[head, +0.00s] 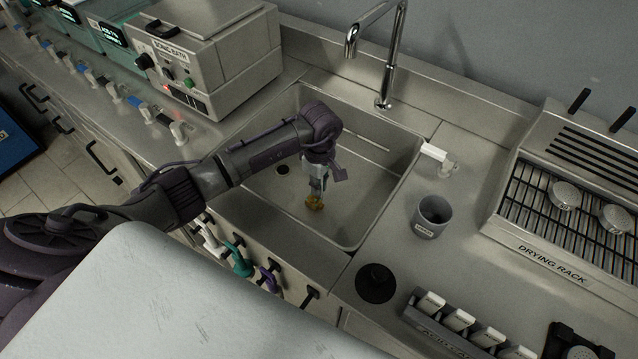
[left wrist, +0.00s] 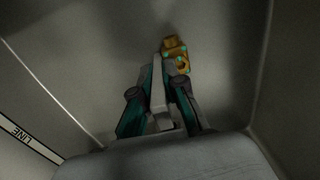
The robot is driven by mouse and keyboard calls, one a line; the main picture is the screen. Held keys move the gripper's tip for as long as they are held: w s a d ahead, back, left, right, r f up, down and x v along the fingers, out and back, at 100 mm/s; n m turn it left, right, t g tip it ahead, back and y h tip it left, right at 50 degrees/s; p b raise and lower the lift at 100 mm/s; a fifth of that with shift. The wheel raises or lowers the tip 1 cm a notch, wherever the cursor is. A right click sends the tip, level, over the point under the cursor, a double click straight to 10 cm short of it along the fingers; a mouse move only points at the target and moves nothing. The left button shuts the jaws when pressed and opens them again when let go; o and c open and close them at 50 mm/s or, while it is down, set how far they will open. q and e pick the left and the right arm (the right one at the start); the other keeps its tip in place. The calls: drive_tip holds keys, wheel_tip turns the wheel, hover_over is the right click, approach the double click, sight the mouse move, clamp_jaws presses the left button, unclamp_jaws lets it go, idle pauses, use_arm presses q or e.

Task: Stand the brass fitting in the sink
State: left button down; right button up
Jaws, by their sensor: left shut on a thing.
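The brass fitting (head: 314,202) is a small golden piece at the tip of my left gripper (head: 317,188). My left gripper points down into the sink (head: 357,219) and is shut on the fitting. The left wrist view shows the fitting (left wrist: 175,55) at the ends of the left fingers (left wrist: 166,72), with the grey sink floor behind it. I cannot tell whether the fitting touches the sink floor. The fingers hide part of it. My right gripper is not in view.
A faucet (head: 384,60) rises behind the sink. A grey cup (head: 432,215) and a black disc (head: 376,284) are on the counter at right, near the drying rack (head: 560,225). A sonic bath (head: 205,65) stands left of the sink. The sink floor around the fitting is clear.

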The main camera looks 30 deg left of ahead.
use_arm(q)
drive_tip(key=shift+f, duration=0.1)
drive_tip(key=c, duration=1.2)
unclamp_jaws()
drive_tip(key=shift+r, duration=0.3)
wheel_tip(320, 180, up, 10)
drive_tip(key=shift+w+r+b, duration=0.15)
drive_tip(key=shift+r+b, duration=0.1)
drive_tip(key=shift+b, duration=0.45)
drive_tip(key=shift+r, duration=0.6)
